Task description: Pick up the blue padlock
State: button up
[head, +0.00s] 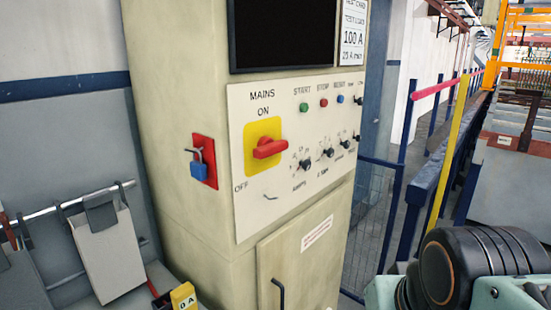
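The blue padlock (198,170) hangs on the left side of a cream control cabinet (165,90) in the head view. Its grey shackle is at the top, in front of a red plate (210,160) fixed to the cabinet. Part of my arm shows at the bottom right, with dark rounded links and pale green parts. My gripper's fingertips are not visible, so I cannot tell what it holds. No part of my arm touches the padlock.
A red rotary switch (269,148) on a yellow plate sits right of the padlock. Grey plates (108,255) hang from a rail (70,208) at the lower left. A yellow tag (183,296) is below. Blue railings (425,165) stand at the right.

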aim_at(198, 170)
jog(key=i+j+u, duration=0.1)
jog(key=u, duration=1.45)
